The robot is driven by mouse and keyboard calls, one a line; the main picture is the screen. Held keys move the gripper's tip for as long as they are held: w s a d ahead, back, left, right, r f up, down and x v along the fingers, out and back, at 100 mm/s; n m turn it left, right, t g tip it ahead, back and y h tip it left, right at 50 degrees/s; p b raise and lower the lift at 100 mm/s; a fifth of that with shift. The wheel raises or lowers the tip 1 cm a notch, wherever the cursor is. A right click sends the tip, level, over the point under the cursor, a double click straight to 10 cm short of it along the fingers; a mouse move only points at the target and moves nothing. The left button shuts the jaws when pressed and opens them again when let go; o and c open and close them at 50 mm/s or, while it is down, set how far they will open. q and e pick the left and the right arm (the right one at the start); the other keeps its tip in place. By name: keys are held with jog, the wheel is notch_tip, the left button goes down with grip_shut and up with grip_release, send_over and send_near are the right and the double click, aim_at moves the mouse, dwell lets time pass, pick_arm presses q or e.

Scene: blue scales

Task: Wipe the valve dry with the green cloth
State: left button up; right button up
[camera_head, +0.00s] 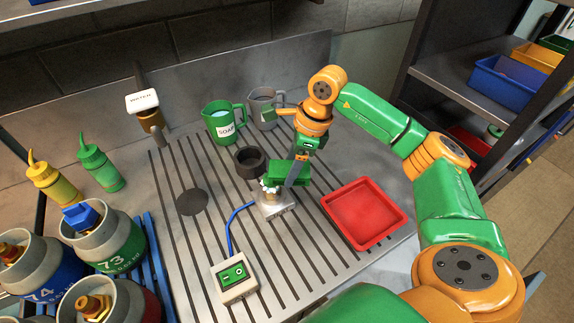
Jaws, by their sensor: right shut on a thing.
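My right gripper (298,177) reaches in from the right, pointing down, shut on the green cloth (283,173). The cloth looks like a folded, thick green piece. It hangs just above and behind the valve (270,191), a small brass-coloured piece with white foam or droplets on its top. The valve stands upright on a small silver block (275,208). Whether the cloth touches the valve I cannot tell. The gripper's fingers and the cloth hide part of the area behind. My left gripper is not in view.
A red tray (391,222) lies right of the block. A green soap jug (223,124), grey jug (263,107) and dark ring (250,162) stand behind. Gas bottles (104,240) and squeeze bottles (99,167) stand left.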

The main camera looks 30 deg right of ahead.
jog(key=shift+w+a, duration=0.25)
jog(key=shift+a, duration=0.2)
jog(key=shift+w+a, duration=0.25)
jog(key=shift+a, duration=0.05)
jog(key=shift+s+d+f, duration=0.2)
jog(key=shift+s+d, duration=0.15)
jog(key=shift+d, duration=0.2)
jog(key=shift+s+d+r, duration=0.1)
jog(key=shift+s+d, duration=0.05)
jog(key=shift+s, duration=0.15)
jog(key=shift+w+a+r, duration=0.1)
jog(key=shift+w+a, duration=0.25)
jog(key=shift+a, duration=0.25)
jog(key=shift+w+r+p, duration=0.2)
jog(key=shift+r+p, duration=0.35)
jog(key=shift+p, duration=0.05)
jog(key=shift+w+r+p, duration=0.15)
jog(key=shift+r+p, duration=0.4)
jog(key=p+v, duration=0.2)
jog(key=v, duration=0.1)
jog(key=shift+w+a, duration=0.15)
jog(key=shift+a, duration=0.2)
